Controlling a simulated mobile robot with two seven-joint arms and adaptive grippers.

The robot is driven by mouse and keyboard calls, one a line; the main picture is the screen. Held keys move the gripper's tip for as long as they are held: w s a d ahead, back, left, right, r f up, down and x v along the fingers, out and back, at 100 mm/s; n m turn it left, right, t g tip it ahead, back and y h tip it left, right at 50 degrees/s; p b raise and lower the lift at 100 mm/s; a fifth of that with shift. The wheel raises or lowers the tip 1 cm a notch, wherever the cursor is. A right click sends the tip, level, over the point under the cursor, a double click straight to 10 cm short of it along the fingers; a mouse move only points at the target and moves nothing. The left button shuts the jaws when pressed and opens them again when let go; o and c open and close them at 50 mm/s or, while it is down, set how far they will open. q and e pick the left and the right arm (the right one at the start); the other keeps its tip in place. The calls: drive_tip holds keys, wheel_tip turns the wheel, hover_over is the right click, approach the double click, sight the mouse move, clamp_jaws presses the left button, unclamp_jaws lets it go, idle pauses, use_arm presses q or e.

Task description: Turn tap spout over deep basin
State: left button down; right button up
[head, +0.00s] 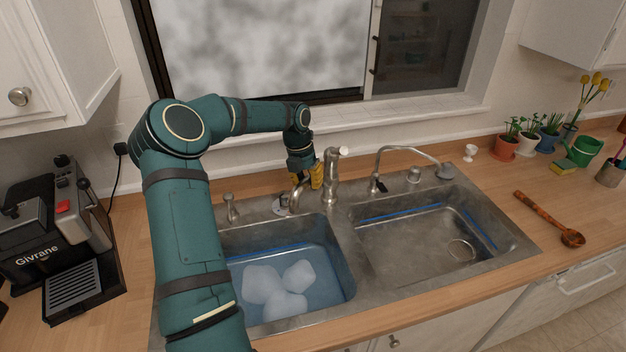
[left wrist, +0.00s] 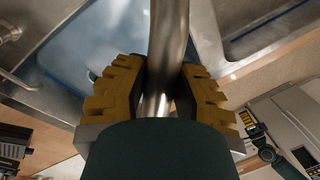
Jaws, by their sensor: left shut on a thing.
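The tap (head: 331,182) is a metal mixer that stands upright behind the divider between the two basins. Its curved spout (head: 296,194) points left, with its tip at the back edge of the left basin (head: 347,262). That basin holds bluish water with white lumps of foam. My left gripper (head: 317,176) has yellow fingers and is shut on the spout, close to the tap body. In the left wrist view the spout (left wrist: 168,50) runs between the two fingers (left wrist: 160,95). The right basin (head: 410,245) holds no foam.
A thinner curved tap (head: 378,168) stands behind the right basin. A soap pump (head: 231,208) is at the back left. A coffee machine (head: 60,235) stands far left. A wooden spoon (head: 545,215) and potted plants (head: 527,140) are on the right counter. The window sill (head: 400,120) is behind.

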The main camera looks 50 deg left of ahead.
use_arm(q)
drive_tip(key=shift+a, duration=0.2)
idle(0.4)
drive_tip(key=c, duration=0.7)
unclamp_jaws()
drive_tip(key=r, duration=0.4)
drive_tip(key=a+r, duration=0.1)
drive_tip(key=r, duration=0.3)
drive_tip(key=s+a+r, duration=0.1)
drive_tip(key=r, duration=0.3)
drive_tip(key=shift+f, duration=0.1)
